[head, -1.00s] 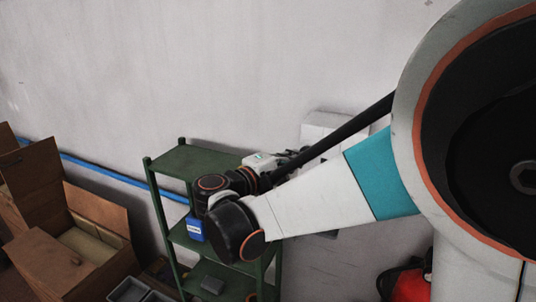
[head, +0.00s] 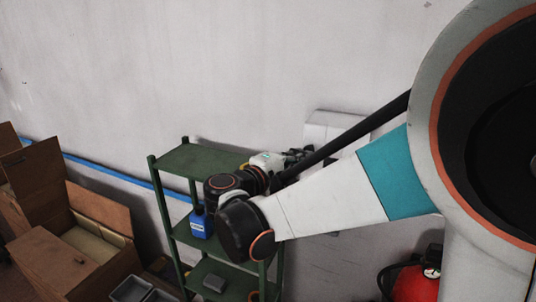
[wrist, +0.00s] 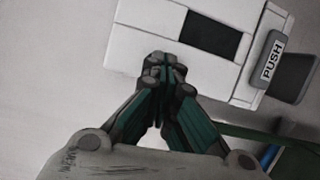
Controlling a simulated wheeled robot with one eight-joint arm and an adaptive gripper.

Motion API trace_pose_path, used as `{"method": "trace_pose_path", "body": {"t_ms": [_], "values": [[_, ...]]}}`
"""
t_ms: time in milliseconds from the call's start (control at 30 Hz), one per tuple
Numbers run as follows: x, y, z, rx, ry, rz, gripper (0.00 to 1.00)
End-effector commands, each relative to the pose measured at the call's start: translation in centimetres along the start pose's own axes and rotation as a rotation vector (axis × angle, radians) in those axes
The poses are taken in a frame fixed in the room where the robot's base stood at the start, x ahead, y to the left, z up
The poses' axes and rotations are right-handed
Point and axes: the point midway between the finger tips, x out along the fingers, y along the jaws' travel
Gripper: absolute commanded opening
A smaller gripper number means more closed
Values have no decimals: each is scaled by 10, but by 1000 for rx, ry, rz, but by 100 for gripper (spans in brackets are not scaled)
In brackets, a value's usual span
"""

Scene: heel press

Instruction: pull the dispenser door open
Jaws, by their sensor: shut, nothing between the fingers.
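The dispenser is a white box on the wall. In the wrist view its white body (wrist: 140,42) fills the top, with a dark window (wrist: 212,34) and a grey lever marked PUSH (wrist: 271,60) at one end. I cannot tell which edge is the door's free edge; no open gap shows. In the head view the dispenser (head: 326,119) is partly hidden behind my arm. My gripper (wrist: 166,68) is shut and empty, its fingertips overlapping the dispenser's lower edge in the wrist view. Whether they touch it is unclear. In the head view its fingers are small and partly hidden.
A green shelf (head: 188,159) stands below and left of the dispenser, with a blue container (head: 200,224) on it, close to my arm. A red extinguisher (head: 414,284) is at lower right. The wall above is bare.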

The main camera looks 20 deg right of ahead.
Motion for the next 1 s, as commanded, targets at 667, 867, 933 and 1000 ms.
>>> {"method": "trace_pose_path", "body": {"t_ms": [667, 867, 933, 1000], "values": [[15, -1, 13, 0, -10, 0, 0], [18, -1, 14, 0, -10, 0, 0], [18, -1, 15, 0, -9, 0, 0], [19, -1, 16, 0, -9, 0, 0]]}}
